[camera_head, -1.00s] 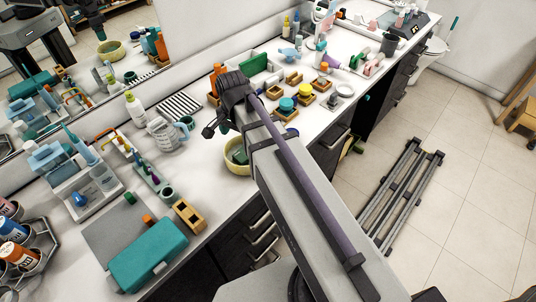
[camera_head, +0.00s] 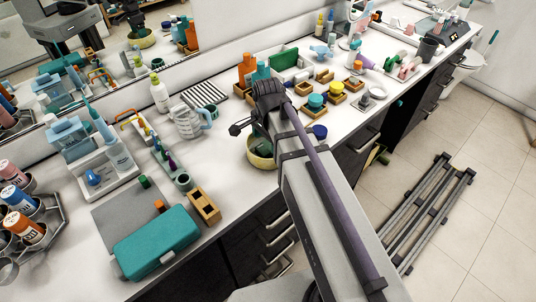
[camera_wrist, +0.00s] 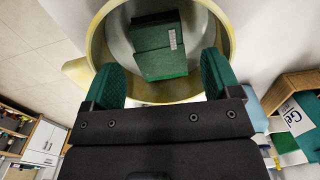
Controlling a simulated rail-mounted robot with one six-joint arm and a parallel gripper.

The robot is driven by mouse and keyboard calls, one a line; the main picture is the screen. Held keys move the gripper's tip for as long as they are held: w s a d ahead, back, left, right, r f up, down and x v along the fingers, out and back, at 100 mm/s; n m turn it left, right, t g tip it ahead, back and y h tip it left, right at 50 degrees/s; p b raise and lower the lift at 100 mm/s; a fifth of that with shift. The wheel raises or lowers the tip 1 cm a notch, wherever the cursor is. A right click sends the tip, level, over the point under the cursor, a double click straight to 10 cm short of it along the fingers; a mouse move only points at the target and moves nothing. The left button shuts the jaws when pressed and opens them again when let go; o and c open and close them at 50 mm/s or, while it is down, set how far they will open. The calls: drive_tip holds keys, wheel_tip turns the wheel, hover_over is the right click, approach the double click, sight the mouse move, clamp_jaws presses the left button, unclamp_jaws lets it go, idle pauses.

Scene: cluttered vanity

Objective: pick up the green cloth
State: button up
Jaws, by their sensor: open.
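The green cloth (camera_wrist: 160,45) is a folded, dark green piece with a small pale label, lying inside a yellow bowl (camera_wrist: 225,28) in the wrist view. My gripper (camera_wrist: 162,72) is open, its two green-padded fingers apart at the near side of the bowl, with the cloth between and beyond them. Nothing is held. I cannot tell how far the fingertips are above the bowl. In the head view, the bowl (camera_head: 258,160) stands near the counter's front edge, partly covered by my arm. The cloth is hidden there, and the fingers are not clearly seen.
Small wooden trays (camera_head: 313,108) lie to the right. A teal case (camera_head: 156,241) lies front left.

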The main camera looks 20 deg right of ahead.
sight(268, 146)
wheel_tip(268, 146, down, 4)
drive_tip(key=b, duration=0.2)
drive_tip(key=shift+f+b, duration=0.1)
drive_tip(key=shift+b, duration=0.3)
drive_tip(key=shift+r, duration=0.2)
drive_tip(key=shift+c, duration=0.2)
drive_tip(key=c, duration=1)
drive_tip(key=shift+o, duration=0.2)
wheel_tip(268, 146, up, 10)
drive_tip(key=p, duration=1)
drive_tip(key=shift+r+p, duration=0.2)
drive_tip(key=shift+p, duration=0.2)
drive_tip(key=shift+f, duration=0.15)
drive_tip(key=o, duration=0.4)
drive_tip(key=c, duration=0.3)
